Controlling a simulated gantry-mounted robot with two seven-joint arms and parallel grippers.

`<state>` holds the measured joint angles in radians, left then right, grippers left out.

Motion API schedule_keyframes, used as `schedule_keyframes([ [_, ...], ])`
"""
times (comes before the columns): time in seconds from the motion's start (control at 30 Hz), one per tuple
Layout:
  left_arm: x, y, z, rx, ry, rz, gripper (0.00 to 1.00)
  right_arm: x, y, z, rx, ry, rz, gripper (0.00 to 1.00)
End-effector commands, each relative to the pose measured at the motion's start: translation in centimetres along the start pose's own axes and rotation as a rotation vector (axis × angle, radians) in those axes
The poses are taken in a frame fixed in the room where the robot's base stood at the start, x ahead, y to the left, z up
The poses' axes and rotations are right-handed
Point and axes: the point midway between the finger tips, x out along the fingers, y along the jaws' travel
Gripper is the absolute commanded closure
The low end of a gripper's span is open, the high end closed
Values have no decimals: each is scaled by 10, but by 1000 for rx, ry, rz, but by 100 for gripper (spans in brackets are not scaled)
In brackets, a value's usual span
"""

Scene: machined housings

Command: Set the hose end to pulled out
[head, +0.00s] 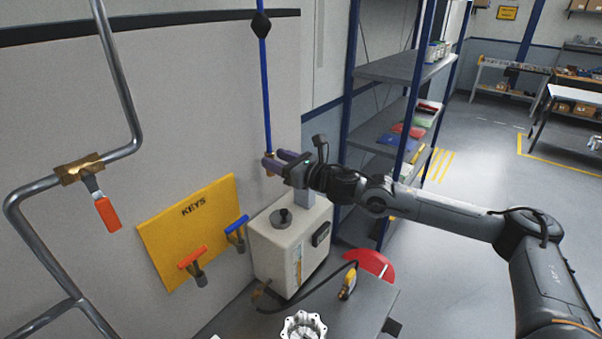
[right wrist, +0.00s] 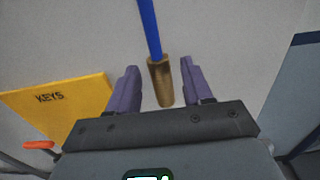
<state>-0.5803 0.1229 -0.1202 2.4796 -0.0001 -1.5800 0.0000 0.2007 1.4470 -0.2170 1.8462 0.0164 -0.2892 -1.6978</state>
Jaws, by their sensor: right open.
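A blue hose (head: 266,90) hangs down along the grey wall, with a black diamond-shaped piece on it near the top. Its brass end (right wrist: 161,82) is between the two purple fingers of my right gripper (right wrist: 158,90) in the right wrist view. The fingers are open, with a gap showing on each side of the brass. In the head view my right gripper (head: 277,161) reaches in from the right and partly hides the brass end. My left gripper is in neither view.
Below the gripper stands a white box (head: 272,245) with a black knob. A pipe with an orange-handled valve (head: 107,214) is at far left. Shelves (head: 390,68) stand behind.

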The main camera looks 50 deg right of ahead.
Motion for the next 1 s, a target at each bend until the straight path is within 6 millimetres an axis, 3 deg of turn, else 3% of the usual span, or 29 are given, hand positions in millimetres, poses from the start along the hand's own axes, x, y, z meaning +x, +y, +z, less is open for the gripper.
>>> schedule_keyframes([
  [0.5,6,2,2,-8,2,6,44,-26,2,0,-4,4,4,50],
  [1.0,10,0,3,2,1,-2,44,-68,1,-1,-2,3,5,50],
])
